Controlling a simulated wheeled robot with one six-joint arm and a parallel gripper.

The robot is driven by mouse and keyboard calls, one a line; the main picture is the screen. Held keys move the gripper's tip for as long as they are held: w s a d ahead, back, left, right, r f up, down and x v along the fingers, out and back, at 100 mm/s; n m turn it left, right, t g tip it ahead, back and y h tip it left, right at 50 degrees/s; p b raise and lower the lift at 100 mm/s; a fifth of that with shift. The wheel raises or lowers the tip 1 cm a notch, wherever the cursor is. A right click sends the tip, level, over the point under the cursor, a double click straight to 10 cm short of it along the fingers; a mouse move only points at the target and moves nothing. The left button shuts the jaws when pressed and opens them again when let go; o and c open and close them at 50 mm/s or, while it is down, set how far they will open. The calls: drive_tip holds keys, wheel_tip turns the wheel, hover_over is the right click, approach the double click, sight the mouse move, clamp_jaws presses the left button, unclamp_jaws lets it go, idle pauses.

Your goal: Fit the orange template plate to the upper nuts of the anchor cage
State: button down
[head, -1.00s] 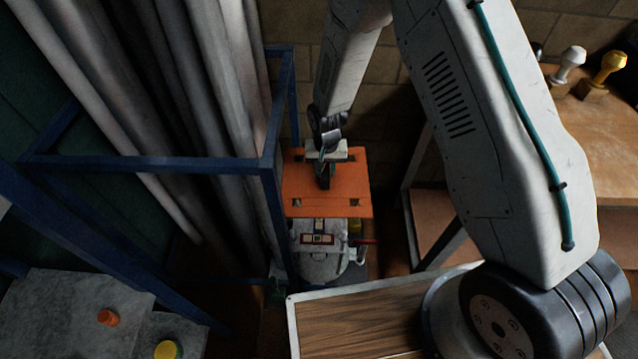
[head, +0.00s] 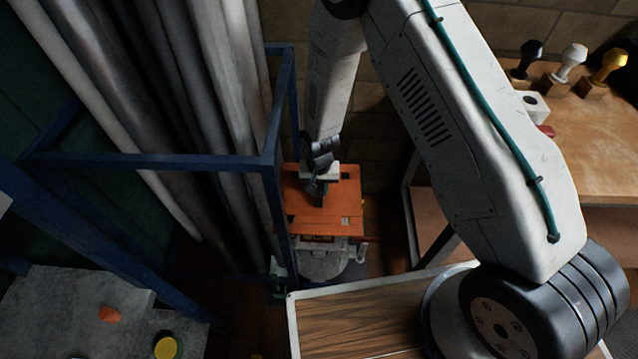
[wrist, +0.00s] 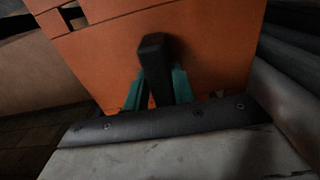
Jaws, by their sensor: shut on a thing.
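The orange template plate (head: 322,214) is a flat square sheet with small rectangular cutouts near its edges. My gripper (head: 320,190) is shut on the dark upright handle of the plate. In the wrist view the handle (wrist: 153,60) stands between the teal fingers (wrist: 155,90), and the plate (wrist: 215,45) fills the upper middle. Below the plate in the head view is a pale rounded body (head: 322,262), mostly covered. I cannot make out the anchor cage or its upper nuts, nor whether the plate touches anything beneath it.
A wooden-topped surface (head: 350,325) lies in front. On the right a wooden bench (head: 590,140) holds black, white and yellow knobbed pieces.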

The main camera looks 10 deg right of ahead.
drive_tip(key=shift+f, duration=1.75)
wheel_tip(320, 180, down, 6)
drive_tip(key=shift+f, duration=0.15)
idle(2.4)
drive_tip(key=c, duration=1.1)
unclamp_jaws()
drive_tip(key=shift+r, duration=3.9)
